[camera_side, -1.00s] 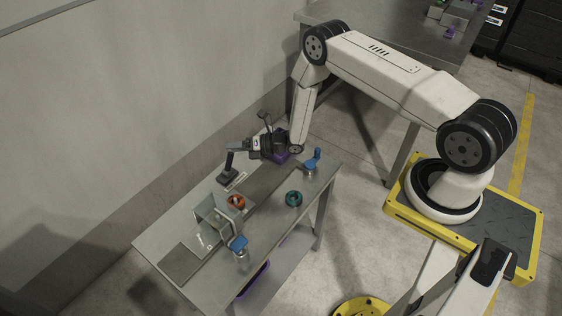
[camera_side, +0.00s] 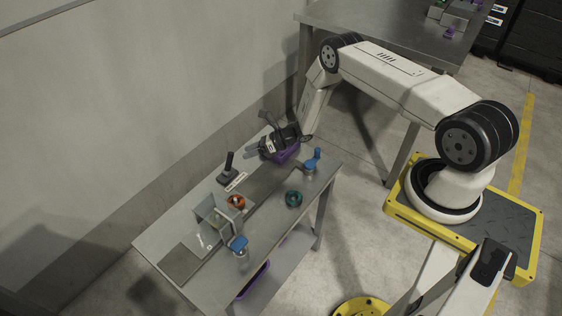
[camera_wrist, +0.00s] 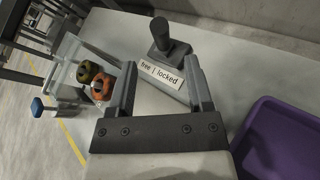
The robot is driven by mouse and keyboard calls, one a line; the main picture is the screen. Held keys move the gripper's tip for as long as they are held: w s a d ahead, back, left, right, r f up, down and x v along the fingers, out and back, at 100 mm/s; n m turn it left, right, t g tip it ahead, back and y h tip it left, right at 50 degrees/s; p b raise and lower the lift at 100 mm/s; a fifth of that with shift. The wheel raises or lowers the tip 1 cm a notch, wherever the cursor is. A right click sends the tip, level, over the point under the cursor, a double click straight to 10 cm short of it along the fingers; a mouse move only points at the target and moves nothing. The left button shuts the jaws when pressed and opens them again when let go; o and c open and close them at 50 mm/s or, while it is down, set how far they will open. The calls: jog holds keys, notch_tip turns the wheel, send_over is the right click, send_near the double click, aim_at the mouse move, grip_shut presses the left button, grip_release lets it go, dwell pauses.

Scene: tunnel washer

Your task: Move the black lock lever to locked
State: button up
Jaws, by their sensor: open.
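The black lock lever (camera_side: 229,165) stands up from a dark base near the wall side of the small table. In the wrist view the lever (camera_wrist: 160,30) lies beyond my fingertips, its top a little left of its base. A white label (camera_wrist: 160,74) in front of it reads "free | locked", with "free" on the left. I cannot tell for sure which setting the lever is at. My gripper (camera_side: 250,153) is open and empty, clear of the lever, to its upper right in the side view. Its fingers (camera_wrist: 160,66) frame the label in the wrist view.
A purple bin (camera_wrist: 280,140) is close to the right of my gripper. Orange (camera_side: 236,202) and teal (camera_side: 294,199) rings, a clear-walled holder (camera_side: 206,215) and blue-topped fittings (camera_side: 238,244) are on the table (camera_side: 155,240). The wall stands behind it.

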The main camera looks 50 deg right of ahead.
aim_at(229, 160)
jog(key=shift+f, duration=0.25)
jog(key=shift+w+a+f, duration=0.15)
jog(key=shift+w+a, duration=0.2)
jog(key=shift+x, duration=3.35)
grip_shut()
